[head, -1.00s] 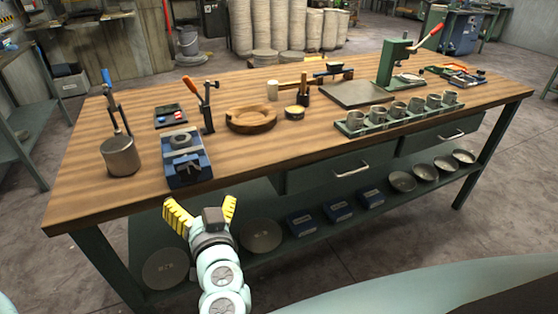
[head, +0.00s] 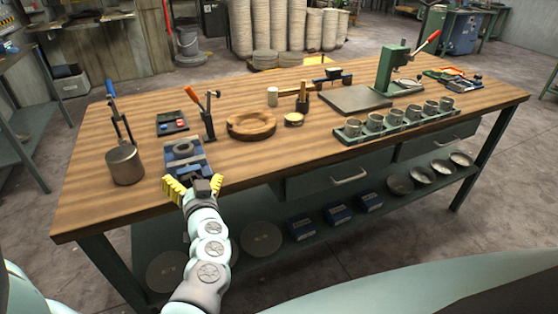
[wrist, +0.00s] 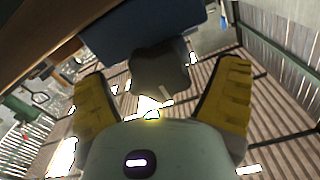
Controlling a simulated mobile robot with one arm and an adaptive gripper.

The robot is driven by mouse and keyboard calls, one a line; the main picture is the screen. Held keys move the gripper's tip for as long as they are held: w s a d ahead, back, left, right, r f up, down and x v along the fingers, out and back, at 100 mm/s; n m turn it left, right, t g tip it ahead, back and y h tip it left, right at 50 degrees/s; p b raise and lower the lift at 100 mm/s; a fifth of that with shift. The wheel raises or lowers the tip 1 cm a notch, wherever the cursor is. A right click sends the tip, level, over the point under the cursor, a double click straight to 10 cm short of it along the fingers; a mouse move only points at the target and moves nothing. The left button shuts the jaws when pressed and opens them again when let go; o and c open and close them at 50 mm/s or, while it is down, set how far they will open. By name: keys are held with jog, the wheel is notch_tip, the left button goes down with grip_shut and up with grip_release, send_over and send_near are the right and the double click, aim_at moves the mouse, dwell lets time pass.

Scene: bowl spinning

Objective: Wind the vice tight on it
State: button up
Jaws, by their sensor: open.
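The blue vice (head: 184,155) stands at the near edge of the wooden bench, with a grey round piece (head: 182,147) at its top. Whether its jaws touch that piece I cannot tell. My gripper (head: 195,184) is at the vice's near end, its yellow fingers spread apart. In the wrist view the vice's blue body (wrist: 140,32) is above, and a dark, lobed knob (wrist: 160,73) lies between the open fingers. The fingers show clear gaps to the knob on both sides.
A red-handled lever tool (head: 208,118) and a wooden ring (head: 251,124) are behind and right. The bench's front edge (head: 270,178) runs beside my arm.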

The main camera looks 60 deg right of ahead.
jog(key=c, duration=1.2)
